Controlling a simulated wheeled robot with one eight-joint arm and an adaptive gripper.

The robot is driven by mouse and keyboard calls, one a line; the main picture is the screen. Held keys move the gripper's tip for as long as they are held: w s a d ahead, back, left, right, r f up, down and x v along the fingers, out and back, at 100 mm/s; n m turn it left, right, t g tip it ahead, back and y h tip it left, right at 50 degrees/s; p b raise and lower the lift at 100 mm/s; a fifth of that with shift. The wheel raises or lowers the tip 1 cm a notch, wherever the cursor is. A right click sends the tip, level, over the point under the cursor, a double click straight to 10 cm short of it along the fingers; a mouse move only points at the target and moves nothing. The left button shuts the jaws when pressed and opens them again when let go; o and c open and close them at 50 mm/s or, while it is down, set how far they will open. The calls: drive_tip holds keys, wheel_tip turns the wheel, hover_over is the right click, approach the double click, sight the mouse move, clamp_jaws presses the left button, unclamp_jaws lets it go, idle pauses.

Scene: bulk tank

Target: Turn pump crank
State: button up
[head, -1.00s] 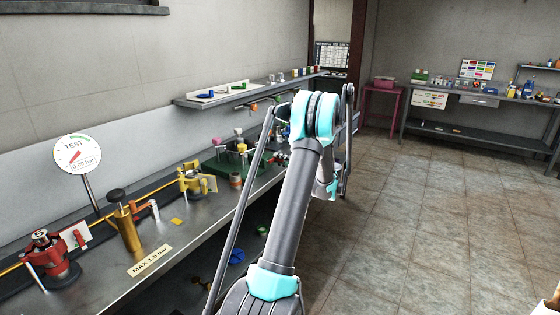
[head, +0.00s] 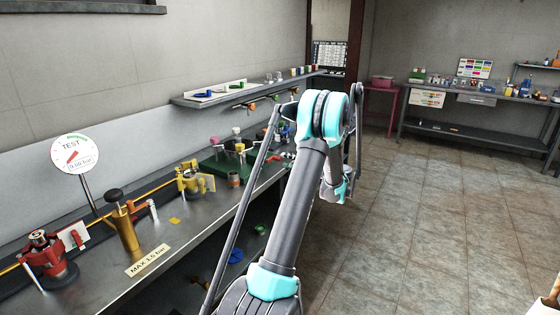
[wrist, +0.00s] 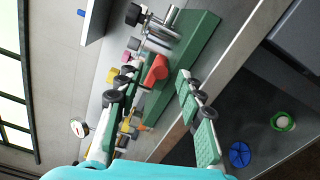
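A green-based rig (head: 212,168) stands on the bench, left of my arm in the head view. The green base (wrist: 190,45) is large in the wrist view, with metal rods and a red cylinder (wrist: 155,71) on it. A black knob on a metal shaft (wrist: 133,14) at the top looks like a crank handle, but I cannot tell for sure. My gripper (wrist: 158,76) is open, its padded fingers spread wide. The red cylinder shows between the fingertips, with no visible grip on it.
A round test gauge (head: 74,155), a brass plunger with a black knob (head: 121,220), a red device (head: 47,259) and a yellow device (head: 190,182) stand along the bench. A shelf (head: 240,91) hangs above it. Open tiled floor (head: 420,220) lies to the right.

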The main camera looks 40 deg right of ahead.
drive_tip(key=v, duration=0.7)
drive_tip(key=shift+s, duration=0.1)
drive_tip(key=n, duration=2.6)
approach(279, 159)
drive_tip(key=shift+n, duration=0.3)
drive_tip(key=x, duration=0.7)
drive_tip(key=d+x, duration=0.1)
drive_tip(key=x, duration=0.2)
drive_tip(key=shift+w+a+f, duration=0.2)
drive_tip(key=shift+w+f, duration=0.1)
drive_tip(key=shift+w, duration=0.2)
